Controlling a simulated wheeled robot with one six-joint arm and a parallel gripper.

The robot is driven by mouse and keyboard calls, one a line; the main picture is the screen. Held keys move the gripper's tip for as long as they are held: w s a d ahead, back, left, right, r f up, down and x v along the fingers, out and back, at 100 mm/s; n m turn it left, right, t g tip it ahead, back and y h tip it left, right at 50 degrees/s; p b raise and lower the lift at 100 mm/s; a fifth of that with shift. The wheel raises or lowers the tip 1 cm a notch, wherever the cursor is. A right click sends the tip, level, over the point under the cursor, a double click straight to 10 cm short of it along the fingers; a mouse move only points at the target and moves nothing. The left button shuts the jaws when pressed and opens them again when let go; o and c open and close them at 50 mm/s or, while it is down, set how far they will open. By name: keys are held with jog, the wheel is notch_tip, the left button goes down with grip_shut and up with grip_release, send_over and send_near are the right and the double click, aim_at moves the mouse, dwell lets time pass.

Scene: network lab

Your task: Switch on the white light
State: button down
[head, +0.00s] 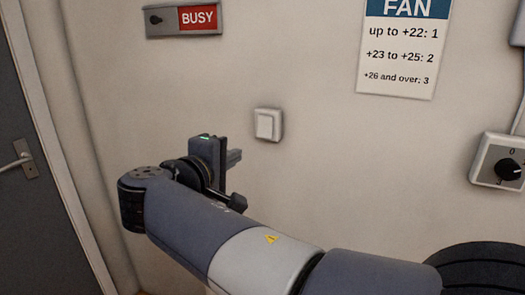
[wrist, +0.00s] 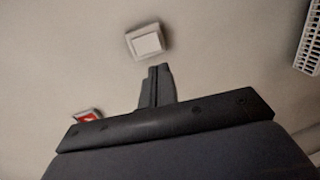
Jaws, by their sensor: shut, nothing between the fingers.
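A white wall switch (head: 267,125) with a square rocker is on the wall near the middle of the head view. It also shows in the wrist view (wrist: 145,41), just beyond my fingertips. My gripper (head: 234,157) is shut and empty, to the left of the switch and a little below it in the head view. In the wrist view my shut fingers (wrist: 157,72) point towards the switch, with wall showing between them and it. I cannot tell from the switch which way its rocker is set. No white light shows in either view.
A BUSY sign (head: 184,19) with a slider is on the wall at the upper left. A FAN notice (head: 403,45) and a rotary knob box (head: 500,161) are at the right. A grey door (head: 22,170) with a handle is at the left. The wall around the switch is clear.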

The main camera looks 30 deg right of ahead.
aim_at(264, 135)
jog(key=shift+w+a+r, duration=0.1)
jog(key=shift+w+r, duration=0.1)
jog(key=shift+w, duration=0.1)
jog(key=shift+w, duration=0.1)
jog(key=x, duration=1.4)
jog(key=shift+r+p, duration=0.3)
jog(key=shift+r, duration=0.1)
jog(key=shift+f+t+h+b, duration=0.3)
jog(key=shift+f+b, duration=0.05)
jog(key=shift+b, duration=0.5)
jog(key=shift+w+d+r, duration=0.1)
jog(key=shift+d+r, duration=0.05)
jog(key=shift+d, duration=0.05)
jog(key=shift+r, duration=0.1)
